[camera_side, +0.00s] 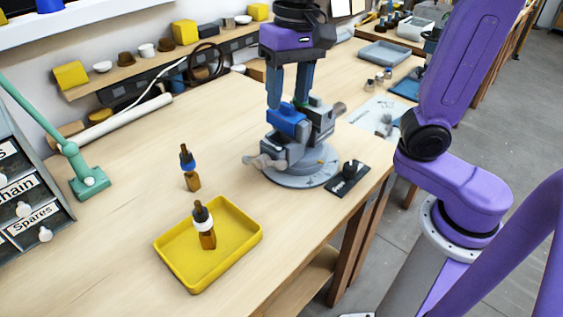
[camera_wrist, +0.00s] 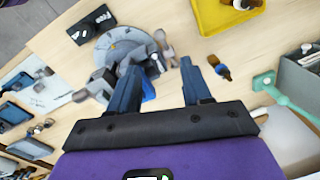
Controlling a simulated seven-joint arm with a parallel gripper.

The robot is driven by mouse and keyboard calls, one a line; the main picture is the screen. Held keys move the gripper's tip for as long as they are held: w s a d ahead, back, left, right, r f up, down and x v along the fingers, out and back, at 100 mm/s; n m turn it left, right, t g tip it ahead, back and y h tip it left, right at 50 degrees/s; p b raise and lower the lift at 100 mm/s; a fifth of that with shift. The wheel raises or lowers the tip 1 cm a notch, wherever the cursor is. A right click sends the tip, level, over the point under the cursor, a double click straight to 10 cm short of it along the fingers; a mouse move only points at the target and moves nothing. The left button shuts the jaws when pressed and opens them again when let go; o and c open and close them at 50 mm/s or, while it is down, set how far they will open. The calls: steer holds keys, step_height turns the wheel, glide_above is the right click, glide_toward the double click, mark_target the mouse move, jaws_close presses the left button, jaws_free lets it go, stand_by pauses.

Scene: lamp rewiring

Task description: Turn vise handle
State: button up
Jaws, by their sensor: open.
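The grey bench vise (camera_side: 296,152) stands on its round base at the middle of the table, and it shows at the upper left in the wrist view (camera_wrist: 128,52). A pale grey handle (camera_side: 263,163) sticks out low on its left side; it is to the right of the vise in the wrist view (camera_wrist: 163,46). A blue block (camera_side: 287,122) is at the top of the vise. My gripper (camera_side: 288,100) is open and points down over the vise, its fingers apart. In the wrist view my gripper (camera_wrist: 160,75) has nothing visible held; fingertip contact with the vise is unclear.
A yellow tray (camera_side: 169,259) holds a brown-and-black lamp part (camera_side: 207,227). A similar part with a blue ring (camera_side: 190,167) stands behind it. A small black plate with a knob (camera_side: 348,178) lies right of the vise. The table left of the vise is mostly clear.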

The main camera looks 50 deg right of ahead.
mark_target(282, 160)
steer(key=f, duration=0.5)
steer(key=a+f, duration=0.1)
steer(key=f, duration=1)
steer(key=shift+w+a, duration=0.15)
jaws_close()
